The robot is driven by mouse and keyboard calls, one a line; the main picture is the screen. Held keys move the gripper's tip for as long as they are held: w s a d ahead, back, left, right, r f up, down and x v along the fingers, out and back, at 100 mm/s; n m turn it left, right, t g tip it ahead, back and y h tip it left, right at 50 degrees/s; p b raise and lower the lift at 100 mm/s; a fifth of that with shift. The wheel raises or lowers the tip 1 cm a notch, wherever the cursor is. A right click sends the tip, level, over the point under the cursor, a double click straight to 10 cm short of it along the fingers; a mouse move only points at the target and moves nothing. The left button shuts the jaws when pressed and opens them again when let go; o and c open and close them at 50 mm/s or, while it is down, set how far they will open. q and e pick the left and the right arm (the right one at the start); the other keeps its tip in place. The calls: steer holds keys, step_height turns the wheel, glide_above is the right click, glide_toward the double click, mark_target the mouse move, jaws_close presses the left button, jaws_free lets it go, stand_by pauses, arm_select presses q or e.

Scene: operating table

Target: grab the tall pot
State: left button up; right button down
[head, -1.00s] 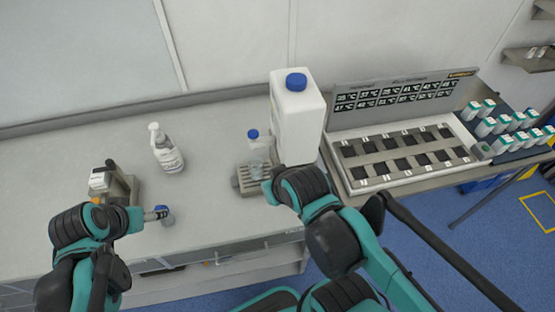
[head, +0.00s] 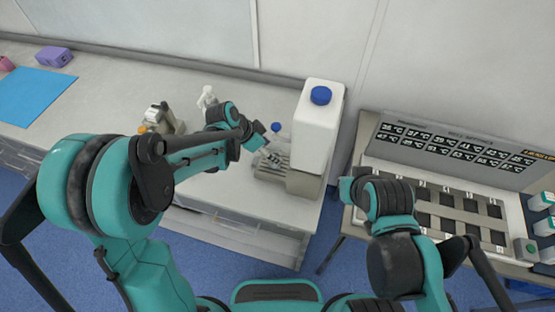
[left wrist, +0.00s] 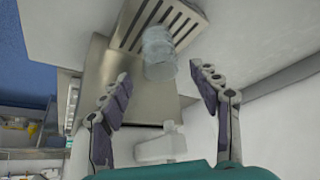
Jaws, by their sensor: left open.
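A clear, glassy cylindrical pot (left wrist: 159,55) stands at the slatted metal rack in the left wrist view. It is the likeliest tall pot. My left gripper (left wrist: 165,88) is open, with its two dark finger pads on either side of the space in front of the pot, apart from it. In the head view, my left gripper (head: 262,138) is at the left end of the rack (head: 270,170), and the pot is hidden or too small to make out. My right arm's end (head: 352,186) is right of the rack; its fingers are not clear.
A large white jug (head: 318,130) with a blue cap stands right behind the rack. A small blue-capped bottle (head: 275,128) is close to my left gripper. A white spray bottle (head: 207,97) stands behind my left arm. A heating block (head: 440,200) is at right.

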mark_target(276, 153)
arm_select(q)
steer(key=b+x, duration=0.1)
steer(key=x, duration=0.3)
steer(key=shift+w+f, duration=0.1)
steer(key=shift+f, duration=0.2)
steer(key=c, duration=1.3)
steer(key=shift+r, duration=0.2)
steer(key=shift+c, duration=0.2)
